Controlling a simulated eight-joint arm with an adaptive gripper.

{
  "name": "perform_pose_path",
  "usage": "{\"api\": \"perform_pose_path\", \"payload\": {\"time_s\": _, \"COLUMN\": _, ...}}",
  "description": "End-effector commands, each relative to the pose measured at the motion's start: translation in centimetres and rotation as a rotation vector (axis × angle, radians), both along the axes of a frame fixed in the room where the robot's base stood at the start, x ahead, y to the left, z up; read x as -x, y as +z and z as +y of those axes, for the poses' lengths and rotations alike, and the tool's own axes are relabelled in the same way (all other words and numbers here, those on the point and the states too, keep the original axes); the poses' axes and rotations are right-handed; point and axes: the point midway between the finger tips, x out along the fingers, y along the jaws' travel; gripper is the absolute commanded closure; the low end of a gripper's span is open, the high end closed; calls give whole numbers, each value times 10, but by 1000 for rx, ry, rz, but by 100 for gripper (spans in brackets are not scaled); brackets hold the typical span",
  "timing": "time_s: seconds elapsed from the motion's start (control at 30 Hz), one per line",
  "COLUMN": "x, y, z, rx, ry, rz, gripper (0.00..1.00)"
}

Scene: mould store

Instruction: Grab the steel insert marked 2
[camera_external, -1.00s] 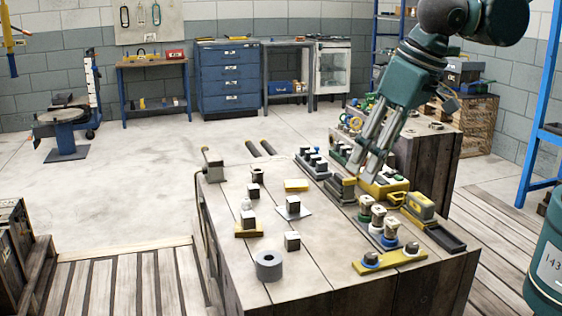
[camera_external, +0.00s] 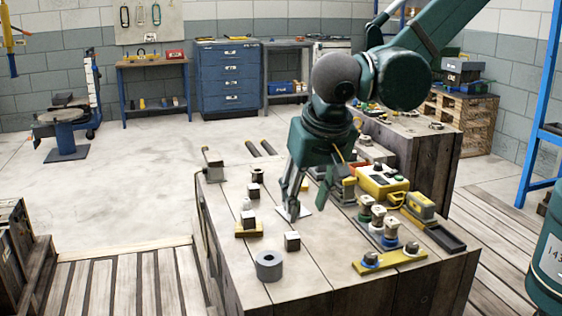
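Several small dark steel blocks with pale tops stand on the wooden bench. One block (camera_external: 254,190) is at the back left, one (camera_external: 248,219) sits on a yellow plate, and one (camera_external: 292,240) stands nearer the front. I cannot read a mark on any of them, so I cannot tell which is marked 2. My gripper (camera_external: 307,207) points down at the middle of the bench, over a pale sheet. Its fingers look spread apart. The block seen earlier on that sheet is hidden behind the left finger; contact cannot be told.
A grey ring (camera_external: 269,266) lies at the front. To the right are a yellow box (camera_external: 382,183), several round-based pieces, a yellow strip (camera_external: 390,258) and a yellow-grey block (camera_external: 420,206) beside a dark tray. The bench's front left is mostly clear.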

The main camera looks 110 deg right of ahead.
Motion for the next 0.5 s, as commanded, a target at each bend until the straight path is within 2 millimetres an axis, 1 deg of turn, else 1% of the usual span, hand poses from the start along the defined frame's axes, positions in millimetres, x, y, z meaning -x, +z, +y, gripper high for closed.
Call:
{"api": "perform_pose_path", "payload": {"time_s": 0.1, "x": -8, "y": -14, "z": -8, "rx": 10, "ry": -49, "rz": 2, "gripper": 63}}
{"api": "perform_pose_path", "payload": {"time_s": 0.2, "x": -12, "y": -22, "z": -12, "rx": 15, "ry": -79, "rz": 2, "gripper": 63}}
{"api": "perform_pose_path", "payload": {"time_s": 0.33, "x": -13, "y": -27, "z": -14, "rx": 19, "ry": -101, "rz": 3, "gripper": 63}}
{"api": "perform_pose_path", "payload": {"time_s": 0.5, "x": -14, "y": -29, "z": -15, "rx": 20, "ry": -105, "rz": 2, "gripper": 63}}
